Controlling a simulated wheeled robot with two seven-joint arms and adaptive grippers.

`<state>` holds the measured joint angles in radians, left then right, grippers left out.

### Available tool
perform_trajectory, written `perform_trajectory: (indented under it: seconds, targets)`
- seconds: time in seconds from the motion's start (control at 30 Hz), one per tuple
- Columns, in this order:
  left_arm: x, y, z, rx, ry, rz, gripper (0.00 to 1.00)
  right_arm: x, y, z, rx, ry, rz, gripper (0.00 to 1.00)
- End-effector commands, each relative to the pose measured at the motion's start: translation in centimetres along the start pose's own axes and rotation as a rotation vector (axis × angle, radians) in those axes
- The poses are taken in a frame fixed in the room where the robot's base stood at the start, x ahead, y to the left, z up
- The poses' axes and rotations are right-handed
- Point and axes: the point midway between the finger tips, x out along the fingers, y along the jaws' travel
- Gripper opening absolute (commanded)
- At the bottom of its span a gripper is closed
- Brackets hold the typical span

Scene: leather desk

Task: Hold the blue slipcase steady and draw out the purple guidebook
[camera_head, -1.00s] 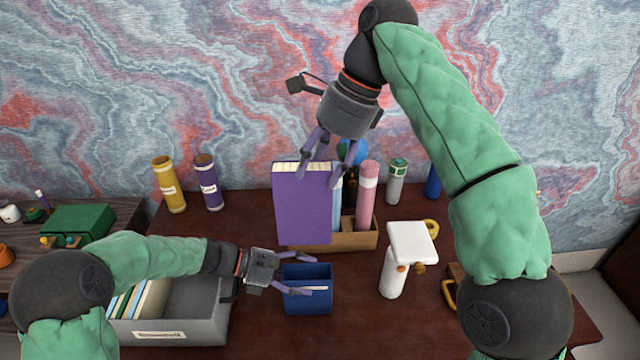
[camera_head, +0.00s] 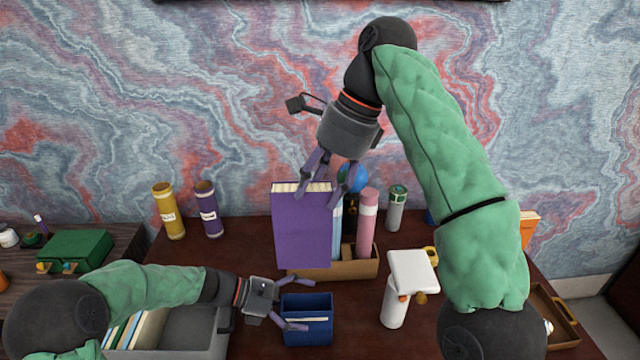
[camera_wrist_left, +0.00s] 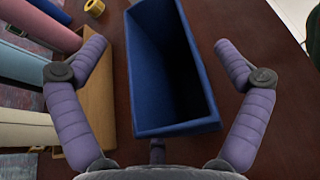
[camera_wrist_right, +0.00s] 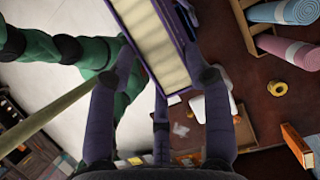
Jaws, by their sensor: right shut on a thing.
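The blue slipcase (camera_head: 312,338) stands upright on the desk; the left wrist view (camera_wrist_left: 137,80) looks into its empty inside. My left gripper (camera_head: 301,302) is open around it, a finger on either side, with gaps visible in the left wrist view. The purple guidebook (camera_head: 303,232) is upright, clear of the slipcase, and appears to hang above the desk in front of a wooden box. My right gripper (camera_head: 329,178) is shut on its top part. The book's pale page edges (camera_wrist_right: 152,40) show between the fingers in the right wrist view.
The wooden box (camera_head: 360,268) holds rolled items, including a pink roll (camera_head: 367,222). A white bottle-like object (camera_head: 394,305) stands right of the slipcase. A grey bin (camera_head: 190,340) with files is at lower left. Yellow (camera_head: 168,211) and purple (camera_head: 208,210) tubes stand at the back.

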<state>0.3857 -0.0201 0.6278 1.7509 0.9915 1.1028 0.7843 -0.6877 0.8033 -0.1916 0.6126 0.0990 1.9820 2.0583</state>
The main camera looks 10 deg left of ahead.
Motion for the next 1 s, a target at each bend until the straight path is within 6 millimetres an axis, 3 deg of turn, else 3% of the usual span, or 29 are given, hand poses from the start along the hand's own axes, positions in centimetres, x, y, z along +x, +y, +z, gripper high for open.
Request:
perform_trajectory:
  seconds: [0.37, 0.8, 1.0]
  targets:
    - [-1.2, 0.1, 0.0, 0.001, 0.000, 0.002, 0.99, -0.1, 0.0, 0.0, -0.001, -0.002, -0.002, 0.00]
    - [-9.2, 0.1, -0.1, -0.001, 0.001, 0.005, 0.99, -0.1, 0.0, 0.0, -0.001, -0.002, -0.002, 0.00]
    - [-11.4, 0.1, 0.0, 0.000, 0.000, 0.002, 0.99, -0.1, 0.0, 0.0, -0.001, -0.002, -0.002, 0.00]
